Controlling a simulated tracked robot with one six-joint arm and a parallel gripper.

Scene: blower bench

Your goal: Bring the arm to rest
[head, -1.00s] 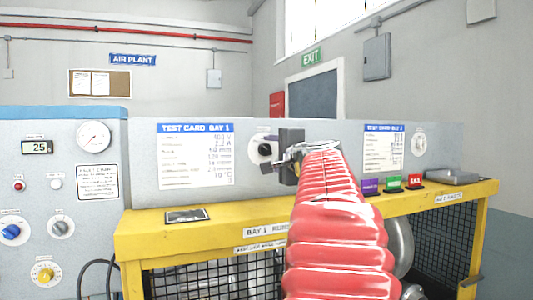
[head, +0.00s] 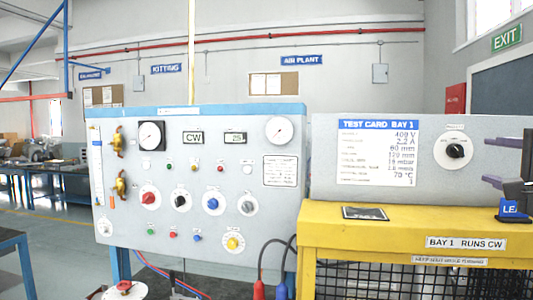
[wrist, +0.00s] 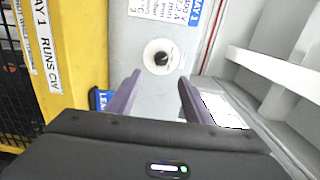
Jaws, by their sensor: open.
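My gripper (head: 492,161) is at the right edge of the head view, in front of the grey panel of bay 1. Its two purple fingers are apart with nothing between them. In the wrist view my gripper (wrist: 159,78) points at the panel, and a black selector knob (wrist: 162,58) on a white dial shows beyond the gap between the fingertips. The same knob (head: 455,150) is left of the fingers in the head view, clear of them. Most of my arm is outside the head view.
A yellow bench frame (head: 400,220) with mesh runs below the panel and carries a dark plate (head: 365,213). A blue tag block (head: 514,208) stands below the gripper. A control console (head: 200,225) with gauges and knobs is on the left. Open floor (head: 55,235) lies far left.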

